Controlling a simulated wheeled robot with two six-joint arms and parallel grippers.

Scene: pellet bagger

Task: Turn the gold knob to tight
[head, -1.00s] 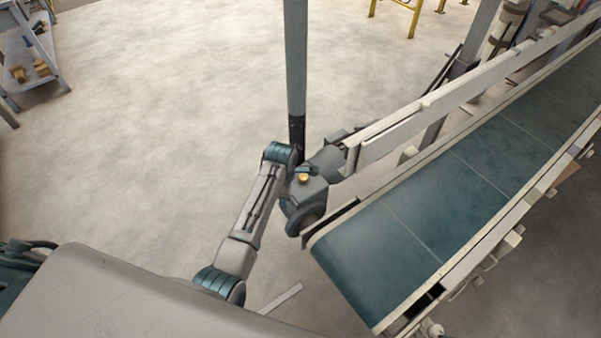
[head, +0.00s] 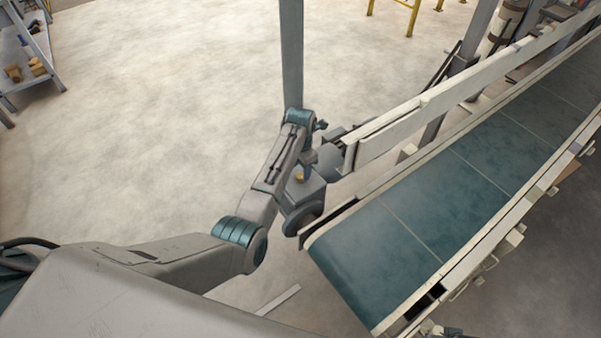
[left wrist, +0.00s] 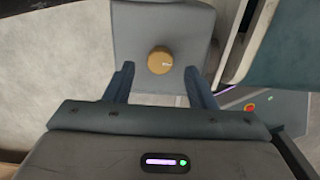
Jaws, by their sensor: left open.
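The gold knob (head: 299,176) sits on top of a grey box-shaped housing (head: 304,193) beside the near end of the conveyor. In the left wrist view the round knob (left wrist: 159,61) shows whole, with a small pale mark on its right side. My left gripper (left wrist: 159,72) is open, with one finger to the left and one to the right of the knob, apart from it. In the head view my left gripper (head: 304,166) is small and partly hidden by my arm, close above the housing. I do not see my right gripper.
The teal conveyor belt (head: 400,226) runs from the near middle to the far right, with a pale side rail (head: 430,108) along it. A grey post (head: 292,55) stands behind the housing. A shelf (head: 32,60) stands far left. Open floor lies to the left.

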